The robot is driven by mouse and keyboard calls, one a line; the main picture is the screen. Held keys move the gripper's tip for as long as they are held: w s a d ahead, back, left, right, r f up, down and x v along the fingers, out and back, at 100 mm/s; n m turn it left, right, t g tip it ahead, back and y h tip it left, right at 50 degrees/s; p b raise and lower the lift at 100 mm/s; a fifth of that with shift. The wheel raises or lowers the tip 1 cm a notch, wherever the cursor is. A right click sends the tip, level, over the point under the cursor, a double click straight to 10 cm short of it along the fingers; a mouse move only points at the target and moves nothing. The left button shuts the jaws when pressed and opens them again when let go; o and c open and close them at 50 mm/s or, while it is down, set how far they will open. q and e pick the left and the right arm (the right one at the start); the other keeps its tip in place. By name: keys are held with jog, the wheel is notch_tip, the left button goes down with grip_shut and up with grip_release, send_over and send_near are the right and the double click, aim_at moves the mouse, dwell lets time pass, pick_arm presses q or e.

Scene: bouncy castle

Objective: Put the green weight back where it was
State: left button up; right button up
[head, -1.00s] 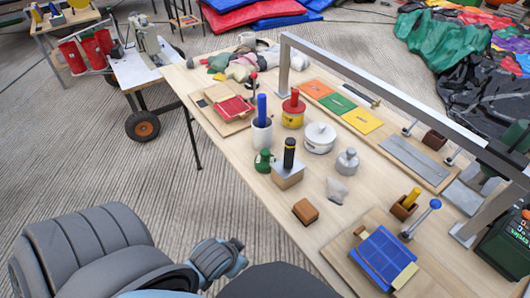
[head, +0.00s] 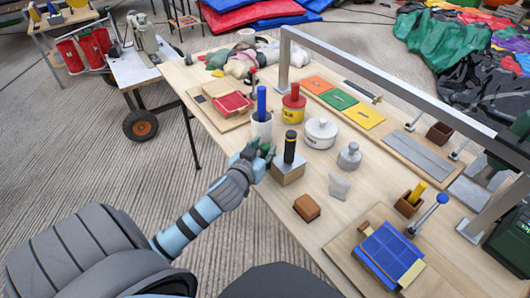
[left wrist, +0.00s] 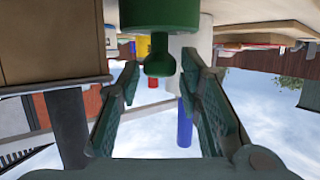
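The green weight shows large at the top of the left wrist view (left wrist: 160,15), with its round knob pointing down in that picture. My left gripper (left wrist: 160,68) is open. Its two fingertips stand one on each side of the knob, with a visible gap on both sides. In the head view the left gripper (head: 264,153) is at the table's near edge and hides most of the weight. Orange (head: 317,89), green (head: 338,101) and yellow (head: 363,115) squares lie on a board further back. My right gripper is in neither view.
Close around the gripper stand a white cup with a blue handle (head: 261,127) and a block with a black handle (head: 288,173). A red-and-yellow pot (head: 292,110), a white lidded pot (head: 320,133) and a grey weight (head: 349,157) stand behind. A metal rail (head: 400,88) spans the table.

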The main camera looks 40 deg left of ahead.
pick_arm(q)
jog(key=shift+x, duration=1.05)
jog(key=shift+s+d, duration=0.1)
grip_shut()
jog(key=shift+r, duration=0.1)
